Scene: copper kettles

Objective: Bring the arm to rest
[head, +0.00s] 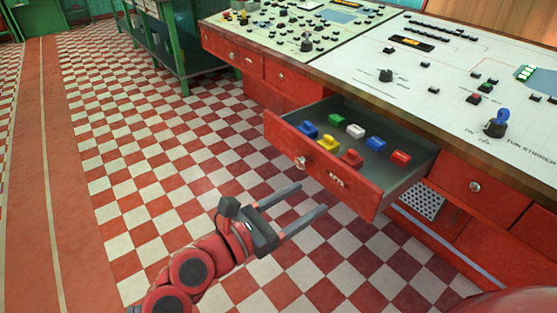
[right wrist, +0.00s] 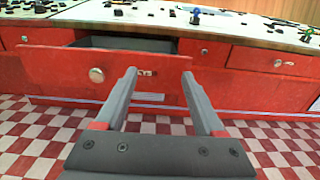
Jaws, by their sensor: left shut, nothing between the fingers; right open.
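My right gripper (head: 311,197) is open and empty in the head view, its two grey fingers spread apart. It is in front of the pulled-out red drawer (head: 335,181), low over the checkered floor, with its fingers pointing towards the drawer front. In the right wrist view the gripper (right wrist: 159,74) also shows open, with nothing between the fingers. The drawer front (right wrist: 50,70) is behind the fingers there, its round knob to their left. I cannot tell whether the fingers touch the drawer. My left gripper is not in view.
The open drawer holds several coloured blocks, among them a yellow one (head: 328,143) and a white one (head: 356,131). Above is a control desk (head: 430,70) with switches and a blue-topped knob (head: 501,117). A green metal table (head: 160,45) stands at the back. Floor to the left is clear.

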